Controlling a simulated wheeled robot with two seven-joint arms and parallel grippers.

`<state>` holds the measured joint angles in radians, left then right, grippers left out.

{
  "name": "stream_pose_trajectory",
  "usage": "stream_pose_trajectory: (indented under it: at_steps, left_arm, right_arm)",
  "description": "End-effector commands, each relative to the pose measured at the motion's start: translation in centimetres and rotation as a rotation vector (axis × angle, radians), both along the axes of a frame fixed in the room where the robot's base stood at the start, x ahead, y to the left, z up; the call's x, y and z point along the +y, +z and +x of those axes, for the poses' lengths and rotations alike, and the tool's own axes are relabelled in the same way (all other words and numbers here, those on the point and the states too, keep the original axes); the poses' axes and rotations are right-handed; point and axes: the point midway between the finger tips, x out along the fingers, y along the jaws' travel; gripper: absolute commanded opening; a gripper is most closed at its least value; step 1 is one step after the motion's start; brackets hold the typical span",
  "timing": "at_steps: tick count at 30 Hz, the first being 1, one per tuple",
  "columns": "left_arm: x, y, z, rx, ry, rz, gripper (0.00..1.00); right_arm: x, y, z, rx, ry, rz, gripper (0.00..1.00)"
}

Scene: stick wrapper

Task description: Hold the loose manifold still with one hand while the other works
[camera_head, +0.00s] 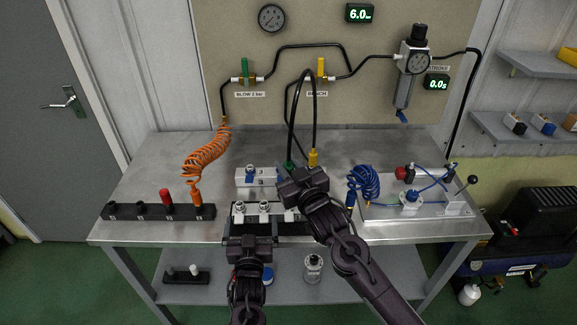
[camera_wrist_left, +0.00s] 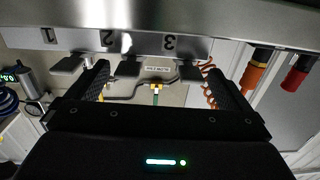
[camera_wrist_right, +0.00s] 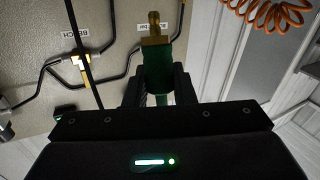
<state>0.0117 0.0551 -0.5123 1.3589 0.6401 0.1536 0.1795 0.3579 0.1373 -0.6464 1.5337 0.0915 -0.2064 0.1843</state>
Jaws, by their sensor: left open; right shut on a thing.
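The silver manifold (camera_head: 277,218) with several round fittings sits on the bench at its front middle. The left wrist view shows its face (camera_wrist_left: 148,43) numbered 1, 2 and 3, with grey levers below the numbers. My left gripper (camera_head: 250,238) is at its front; the open fingers (camera_wrist_left: 162,75) lie near that face, and contact cannot be told. My right gripper (camera_head: 298,182) is above the manifold's right part, hiding it. It is shut on a green coupler (camera_wrist_right: 157,72) with a brass tip; the coupler (camera_head: 289,165) shows beside the gripper in the head view.
A black rack (camera_head: 150,211) with a red plug stands left, below an orange coiled hose (camera_head: 205,155). A yellow coupler (camera_head: 313,158) on a black hose is close to my right gripper. A blue coil (camera_head: 364,182) and valve plate (camera_head: 420,209) lie right.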

Motion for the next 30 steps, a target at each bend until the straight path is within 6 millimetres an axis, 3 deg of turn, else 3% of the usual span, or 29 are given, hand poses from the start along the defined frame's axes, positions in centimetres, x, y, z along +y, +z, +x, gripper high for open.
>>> stream_pose_trajectory:
  at_steps: [15, 22, 30]
  left_arm:
    - [-1.1, -0.1, -9.5, 0.002, -0.001, -0.001, 1.0]
    - [-1.4, 0.2, -11.6, 0.001, 0.0, 0.001, 1.0]
    - [-1.6, 1.7, -13.3, 0.001, 0.0, 0.0, 1.0]
  right_arm:
    - [0.0, 0.0, 0.0, -0.001, 0.0, 0.0, 0.0]
    - [0.0, 0.3, 0.0, -0.001, 0.0, 0.0, 0.0]
    - [0.0, 2.2, 0.0, -0.001, 0.0, 0.0, 0.0]
